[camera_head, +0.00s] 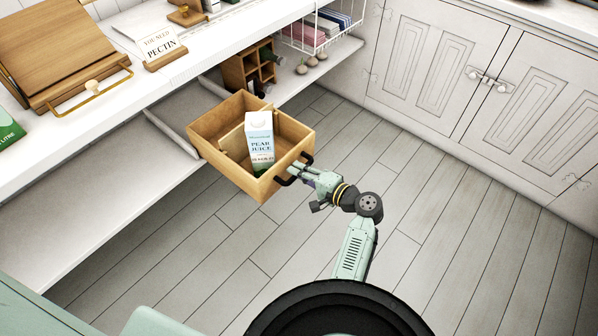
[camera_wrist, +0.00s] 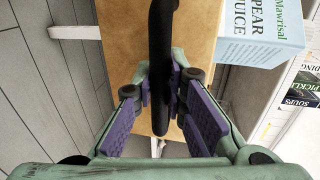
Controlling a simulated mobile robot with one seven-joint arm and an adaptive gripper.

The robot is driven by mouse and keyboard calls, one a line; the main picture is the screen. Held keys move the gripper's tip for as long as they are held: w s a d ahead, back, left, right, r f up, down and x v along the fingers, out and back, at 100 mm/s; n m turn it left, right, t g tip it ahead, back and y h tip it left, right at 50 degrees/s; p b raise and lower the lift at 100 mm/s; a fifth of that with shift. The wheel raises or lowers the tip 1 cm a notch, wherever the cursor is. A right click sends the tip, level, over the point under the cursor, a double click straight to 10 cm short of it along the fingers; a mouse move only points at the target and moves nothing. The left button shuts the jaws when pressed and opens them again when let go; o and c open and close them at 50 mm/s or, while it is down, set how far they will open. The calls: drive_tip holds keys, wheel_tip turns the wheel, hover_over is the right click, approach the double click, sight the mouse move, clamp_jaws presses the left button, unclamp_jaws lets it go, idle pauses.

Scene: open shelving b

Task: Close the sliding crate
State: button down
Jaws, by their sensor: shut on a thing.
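The sliding crate (camera_head: 228,165) is an open wooden box pulled out from the lower shelf, over the floor. A black bar handle (camera_head: 282,181) is on its front; it also shows upright in the wrist view (camera_wrist: 161,45). My gripper (camera_head: 298,172) is at the handle, and its purple-padded fingers (camera_wrist: 161,88) are shut around the bar. A white and blue pear juice carton (camera_head: 259,143) stands in the crate. It also shows in the wrist view (camera_wrist: 266,32). The crate's inner bottom is partly hidden by the carton.
The crate sticks out from the lower white shelf (camera_head: 110,210). A wooden bottle rack (camera_head: 238,72) stands further back on it. The upper counter (camera_head: 100,105) holds a wooden stand and a pectin sign. Closed white cabinets (camera_head: 420,62) are at the back right. The floor (camera_head: 395,185) is clear.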

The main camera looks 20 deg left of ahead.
idle(0.7)
drive_tip(key=b, duration=0.8)
approach(219, 120)
drive_tip(key=x, duration=0.3)
drive_tip(key=shift+w+f, duration=0.15)
drive_tip(key=shift+f, duration=0.15)
drive_tip(key=shift+w+a+r, duration=0.15)
drive_tip(key=shift+a, duration=0.2)
drive_tip(key=c, duration=1.8)
unclamp_jaws()
drive_tip(key=shift+a, duration=0.15)
drive_tip(key=shift+c, duration=0.2)
drive_tip(key=shift+o, duration=1.2)
drive_tip(key=v, duration=1.2)
